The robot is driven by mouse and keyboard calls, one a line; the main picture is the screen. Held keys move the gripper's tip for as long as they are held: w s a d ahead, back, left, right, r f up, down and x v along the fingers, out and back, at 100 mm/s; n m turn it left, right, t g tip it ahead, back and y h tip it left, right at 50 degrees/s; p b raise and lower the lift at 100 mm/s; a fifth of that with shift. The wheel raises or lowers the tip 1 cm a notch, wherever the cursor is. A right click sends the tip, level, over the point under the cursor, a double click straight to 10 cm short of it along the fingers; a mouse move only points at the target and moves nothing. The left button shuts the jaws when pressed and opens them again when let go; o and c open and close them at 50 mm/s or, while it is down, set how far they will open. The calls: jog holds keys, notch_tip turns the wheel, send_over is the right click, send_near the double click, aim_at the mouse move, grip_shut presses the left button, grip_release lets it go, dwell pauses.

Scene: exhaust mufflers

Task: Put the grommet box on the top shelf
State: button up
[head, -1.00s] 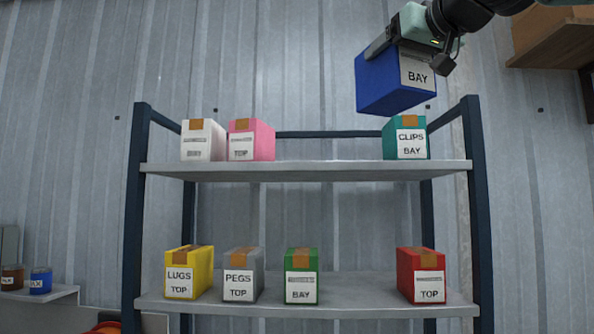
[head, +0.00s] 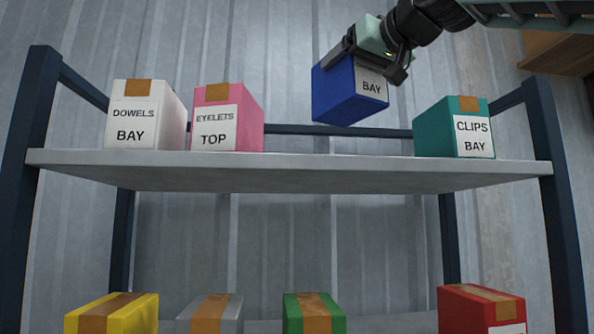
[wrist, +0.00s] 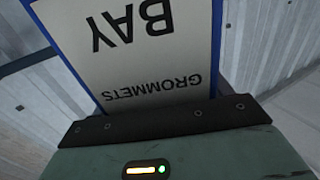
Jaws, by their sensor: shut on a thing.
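The grommet box (head: 338,92) is blue with a white label; the wrist view shows "GROMMETS" and "BAY" on its label (wrist: 150,50). My gripper (head: 368,58) is shut on it near its top. The box hangs slightly tilted above the top shelf (head: 290,172), over the gap between the pink box and the teal box, apart from the shelf board. Part of the label is hidden by my gripper in the head view.
On the top shelf, a white DOWELS box (head: 135,132) and a pink EYELETS box (head: 215,130) stand at left, and a teal CLIPS box (head: 472,137) at right. The stretch between pink and teal is free. Several boxes stand on the lower shelf, including a red one (head: 470,312).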

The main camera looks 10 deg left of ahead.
aim_at(355, 111)
notch_tip(355, 111, down, 5)
jog(key=shift+f+b, duration=0.15)
jog(key=shift+b, duration=0.75)
jog(key=shift+f, duration=2.2)
jog(key=o, duration=1.3)
jog(key=shift+f, duration=0.1)
jog(key=shift+o, duration=0.2)
jog(key=shift+b, duration=0.35)
jog(key=b+v, duration=0.5)
jog(key=v, duration=0.7)
jog(key=shift+a, duration=0.1)
